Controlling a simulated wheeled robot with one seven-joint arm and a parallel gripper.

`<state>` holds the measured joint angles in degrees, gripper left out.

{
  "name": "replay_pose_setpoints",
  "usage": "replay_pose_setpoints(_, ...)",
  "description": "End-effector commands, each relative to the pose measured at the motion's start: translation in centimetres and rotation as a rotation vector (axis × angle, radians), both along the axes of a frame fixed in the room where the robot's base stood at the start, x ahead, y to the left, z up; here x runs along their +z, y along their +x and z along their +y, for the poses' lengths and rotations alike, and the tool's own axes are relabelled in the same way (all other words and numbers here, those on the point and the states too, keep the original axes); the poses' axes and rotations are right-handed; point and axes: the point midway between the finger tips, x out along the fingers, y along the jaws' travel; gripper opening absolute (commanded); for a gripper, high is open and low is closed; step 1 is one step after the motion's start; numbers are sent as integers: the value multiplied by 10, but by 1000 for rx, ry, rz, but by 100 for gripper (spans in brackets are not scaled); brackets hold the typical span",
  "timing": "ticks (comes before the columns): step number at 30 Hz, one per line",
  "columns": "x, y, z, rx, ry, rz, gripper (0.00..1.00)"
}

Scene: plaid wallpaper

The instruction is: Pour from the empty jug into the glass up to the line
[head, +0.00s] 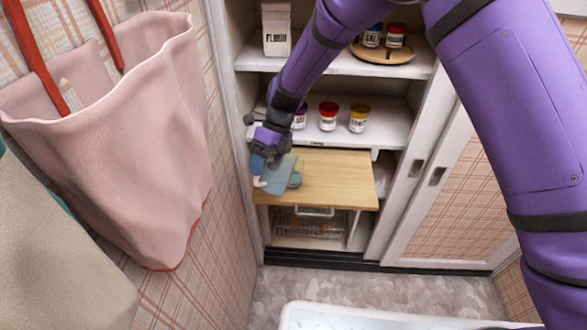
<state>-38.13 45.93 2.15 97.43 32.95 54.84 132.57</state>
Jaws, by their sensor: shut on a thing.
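My gripper (261,163) is at the left end of a pull-out wooden board (340,180) in the cupboard. It is shut on a blue-grey vessel (280,178), which looks like the jug and seems tilted; the gripper hides part of it. A small teal-green piece (297,174) shows just right of it; I cannot tell whether it is part of the jug or a separate thing. I cannot clearly make out a glass, its line or any liquid.
Jars with red (328,116) and yellow (358,118) lids stand on the shelf above. A flour box (276,30) and a round wooden tray (384,55) are higher. A wire basket (308,225) sits below. Pink bag (120,130) hangs left. The board's right side is clear.

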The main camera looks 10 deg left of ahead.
Motion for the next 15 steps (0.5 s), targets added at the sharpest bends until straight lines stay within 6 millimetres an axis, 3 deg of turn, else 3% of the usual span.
replay_pose_setpoints(15,-21,-17,9,3,-52,-107,28)
